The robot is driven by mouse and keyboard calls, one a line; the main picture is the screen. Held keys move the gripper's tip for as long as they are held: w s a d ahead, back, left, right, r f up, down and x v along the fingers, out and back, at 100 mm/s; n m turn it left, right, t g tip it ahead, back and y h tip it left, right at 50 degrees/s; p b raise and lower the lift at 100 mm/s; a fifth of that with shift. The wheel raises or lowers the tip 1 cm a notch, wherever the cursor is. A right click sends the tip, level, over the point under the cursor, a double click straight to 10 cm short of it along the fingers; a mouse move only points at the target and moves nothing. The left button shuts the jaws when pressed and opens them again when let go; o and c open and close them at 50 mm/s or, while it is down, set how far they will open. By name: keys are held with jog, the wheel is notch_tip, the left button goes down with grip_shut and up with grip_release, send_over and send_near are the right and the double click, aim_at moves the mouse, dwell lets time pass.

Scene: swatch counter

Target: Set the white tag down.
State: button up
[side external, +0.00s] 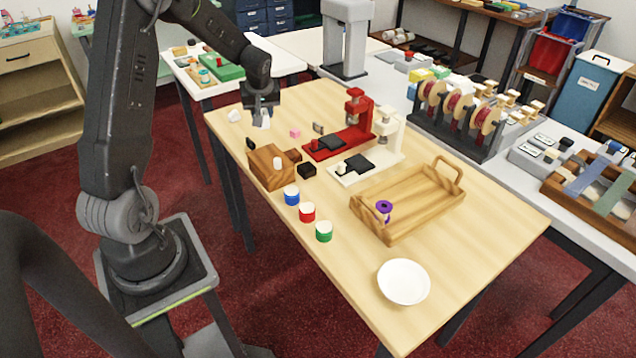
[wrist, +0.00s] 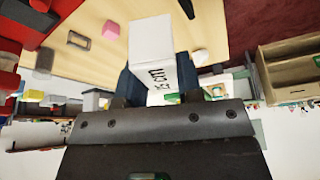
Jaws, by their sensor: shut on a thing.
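My gripper (side external: 261,104) is shut on the white tag (side external: 262,121) over the far left part of the wooden table (side external: 480,240). The tag hangs below the fingers in the side view; whether it touches the tabletop cannot be told. In the wrist view my gripper (wrist: 156,82) has dark fingers on both sides of the tag (wrist: 152,42), a white block with black lettering on one face. The fingers partly hide its near end.
A pink cube (side external: 295,132), a small dark frame (side external: 318,128) and a white lump (side external: 234,116) lie near the tag. A red press (side external: 330,145), white press (side external: 385,153), wooden block (side external: 268,172), several jars, wooden tray (side external: 400,232) and white bowl (side external: 404,282) stand nearer the camera.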

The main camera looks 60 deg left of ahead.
jog(key=d+m, duration=0.1)
jog(key=d, duration=0.3)
jog(key=s+d+m+t, duration=0.1)
jog(key=d+m, duration=0.1)
jog(key=d, duration=0.2)
jog(key=s+d+m, duration=0.1)
jog(key=d, duration=0.3)
jog(key=shift+f+m+t+h, duration=0.15)
jog(key=shift+m+t+h, duration=0.15)
jog(key=shift+m+h, duration=0.1)
jog(key=w+d+f, duration=0.2)
jog(key=d, duration=0.1)
jog(key=w+d+f, duration=0.4)
jog(key=w+d, duration=0.1)
jog(key=shift+w+d+f, duration=0.1)
jog(key=shift+d+f, duration=0.2)
jog(key=shift+f, duration=0.05)
jog(key=shift+w+d+f, duration=0.15)
jog(key=shift+f, duration=2)
jog(key=shift+f, duration=0.15)
jog(key=o, duration=0.9)
